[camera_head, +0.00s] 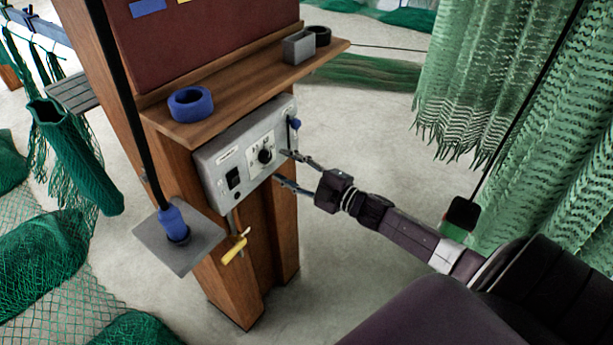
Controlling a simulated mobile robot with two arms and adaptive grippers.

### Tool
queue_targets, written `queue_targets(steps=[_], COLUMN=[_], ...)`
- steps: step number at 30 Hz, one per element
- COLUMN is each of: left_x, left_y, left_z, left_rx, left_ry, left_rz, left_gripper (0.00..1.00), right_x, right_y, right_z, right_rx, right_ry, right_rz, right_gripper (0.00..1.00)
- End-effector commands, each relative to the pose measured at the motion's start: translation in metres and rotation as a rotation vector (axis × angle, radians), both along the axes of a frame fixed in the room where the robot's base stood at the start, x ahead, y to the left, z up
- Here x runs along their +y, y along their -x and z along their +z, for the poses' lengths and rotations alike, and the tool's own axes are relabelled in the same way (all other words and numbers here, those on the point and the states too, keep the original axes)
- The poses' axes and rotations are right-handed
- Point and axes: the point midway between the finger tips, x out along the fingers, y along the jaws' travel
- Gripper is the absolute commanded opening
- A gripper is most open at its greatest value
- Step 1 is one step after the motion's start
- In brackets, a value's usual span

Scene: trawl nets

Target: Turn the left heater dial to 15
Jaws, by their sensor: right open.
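A grey control box (212,157) is fixed to the front of a wooden stand, under its shelf. A black round dial (265,156) sits on a white plate on the box, with small markings too fine to read. Left of it is a black switch (233,178). My right gripper (279,167) comes in from the right and is open, its two fingers spread just right of the dial. The upper finger is near the dial's right side and the lower one is below it. I cannot tell whether either touches the box. My left gripper is not in view.
The shelf (240,84) above holds a blue tape roll (191,104), a grey box (298,47) and a black roll (319,36). A yellow tag (236,247) hangs below the control box.

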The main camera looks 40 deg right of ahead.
Motion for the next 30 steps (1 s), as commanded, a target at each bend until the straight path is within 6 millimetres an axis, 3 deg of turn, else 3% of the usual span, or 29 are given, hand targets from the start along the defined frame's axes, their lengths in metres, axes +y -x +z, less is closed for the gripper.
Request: queue_targets(steps=[6, 12, 18, 30], left_x=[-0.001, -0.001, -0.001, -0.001], left_y=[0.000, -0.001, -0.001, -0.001], left_z=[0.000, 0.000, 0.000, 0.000], left_rx=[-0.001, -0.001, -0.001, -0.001], left_ry=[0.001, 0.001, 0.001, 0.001], left_rz=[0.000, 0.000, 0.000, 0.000], left_gripper=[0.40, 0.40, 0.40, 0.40], right_x=[-0.013, -0.021, -0.025, -0.026], right_y=[0.038, 0.061, 0.072, 0.072], right_z=[-0.002, -0.001, 0.000, 0.000], right_rx=[0.004, 0.002, 0.000, -0.001], right_ry=[-0.001, 0.000, -0.001, 0.000], right_rz=[0.000, 0.000, 0.000, -0.001], right_gripper=[0.43, 0.43, 0.43, 0.43])
